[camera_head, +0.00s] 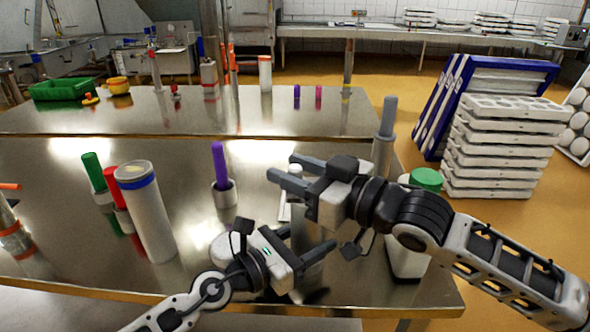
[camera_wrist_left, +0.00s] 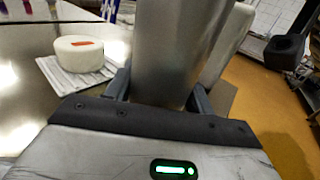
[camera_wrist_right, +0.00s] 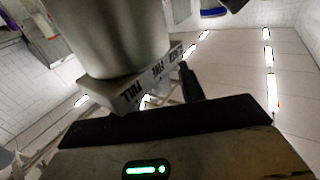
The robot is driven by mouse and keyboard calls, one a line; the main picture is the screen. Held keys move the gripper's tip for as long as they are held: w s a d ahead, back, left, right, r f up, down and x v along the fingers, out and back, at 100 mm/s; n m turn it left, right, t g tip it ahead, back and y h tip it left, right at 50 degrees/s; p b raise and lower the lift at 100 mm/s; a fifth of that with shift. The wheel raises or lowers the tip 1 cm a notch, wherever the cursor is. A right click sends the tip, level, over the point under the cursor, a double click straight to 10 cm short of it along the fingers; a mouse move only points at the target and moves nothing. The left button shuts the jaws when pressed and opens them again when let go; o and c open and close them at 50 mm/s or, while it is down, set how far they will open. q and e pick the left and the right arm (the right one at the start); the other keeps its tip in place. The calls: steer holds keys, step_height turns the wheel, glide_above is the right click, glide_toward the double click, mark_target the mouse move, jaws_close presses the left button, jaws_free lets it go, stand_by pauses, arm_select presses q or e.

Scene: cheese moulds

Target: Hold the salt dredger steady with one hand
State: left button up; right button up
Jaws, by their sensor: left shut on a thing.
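The salt dredger, a steel cylinder (camera_wrist_left: 175,50), stands between the two fingers of my left gripper in the left wrist view. My left gripper (camera_head: 308,242) is shut on it, low over the front of the table. The right wrist view shows a grey cylinder (camera_wrist_right: 110,35) close up, with a white collar (camera_wrist_right: 130,92) printed with FULL and FINE; it seems to be the dredger. My right gripper (camera_head: 281,169) is open, above and beside my left one; one finger shows beside the collar. In the head view my grippers mostly hide the dredger.
A white cheese (camera_wrist_left: 79,54) with a red label lies on a white slatted mat (camera_wrist_left: 75,82). A tall white canister (camera_head: 147,215), a cup with a purple marker (camera_head: 219,165) and red and green markers stand left. A green-lidded jar (camera_head: 426,180) stands right. Stacked moulds (camera_head: 505,150) stand beyond.

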jaws_close()
steer(key=shift+w+d, duration=0.2)
steer(key=shift+d, duration=2.35)
jaws_free()
steer(key=shift+s, duration=0.1)
steer(key=v, duration=1.2)
